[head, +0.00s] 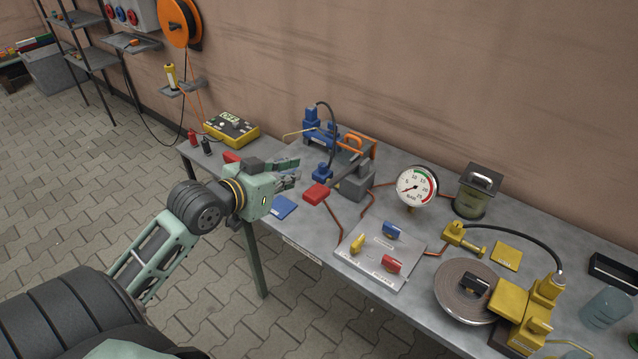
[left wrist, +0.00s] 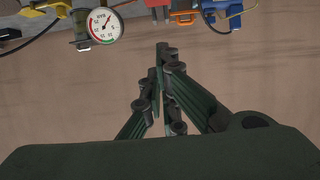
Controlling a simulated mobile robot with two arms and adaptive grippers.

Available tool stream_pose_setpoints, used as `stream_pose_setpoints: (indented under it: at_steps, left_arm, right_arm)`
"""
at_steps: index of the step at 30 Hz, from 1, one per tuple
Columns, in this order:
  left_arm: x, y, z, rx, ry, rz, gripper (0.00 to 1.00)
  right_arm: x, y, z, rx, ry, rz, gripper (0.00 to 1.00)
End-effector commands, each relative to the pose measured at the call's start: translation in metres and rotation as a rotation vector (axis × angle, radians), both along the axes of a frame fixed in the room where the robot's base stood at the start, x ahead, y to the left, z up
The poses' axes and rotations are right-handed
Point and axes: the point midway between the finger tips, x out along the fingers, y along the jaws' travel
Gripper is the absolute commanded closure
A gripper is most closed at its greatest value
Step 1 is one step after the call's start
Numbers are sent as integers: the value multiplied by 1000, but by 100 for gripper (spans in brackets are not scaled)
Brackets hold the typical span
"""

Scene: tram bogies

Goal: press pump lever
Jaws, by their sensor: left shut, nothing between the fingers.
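The pump is a grey block (head: 355,182) on the bench, with a dark lever rod ending in a red pad (head: 316,194) at its front left. My left gripper (head: 294,177) is shut and empty, just left of and behind the red pad in the head view. A gap seems to lie between fingertips and pad. In the left wrist view the closed fingers (left wrist: 162,48) point at the wall, and the lever cannot be clearly made out. A round pressure gauge (head: 417,187) stands right of the pump; it also shows in the wrist view (left wrist: 105,25). My right gripper is not in view.
Blue valve fittings (head: 319,134) and an orange handle (head: 353,141) stand behind the pump. A valve plate (head: 378,275) with blue, yellow and red handles lies in front of the gauge. A yellow control box (head: 231,131) sits at the bench's left end. Yellow fittings fill the right.

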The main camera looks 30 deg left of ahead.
Motion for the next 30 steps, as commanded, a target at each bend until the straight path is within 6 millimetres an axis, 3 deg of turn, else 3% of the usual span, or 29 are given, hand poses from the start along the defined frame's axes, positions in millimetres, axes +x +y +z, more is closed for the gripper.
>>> stream_pose_setpoints:
  at_steps: [14,30]
  left_arm:
    - [9,0,-3,-2,-1,2,100]
    - [96,-8,-38,-2,1,1,100]
  right_arm:
    - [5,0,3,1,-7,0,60]
    - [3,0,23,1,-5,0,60]
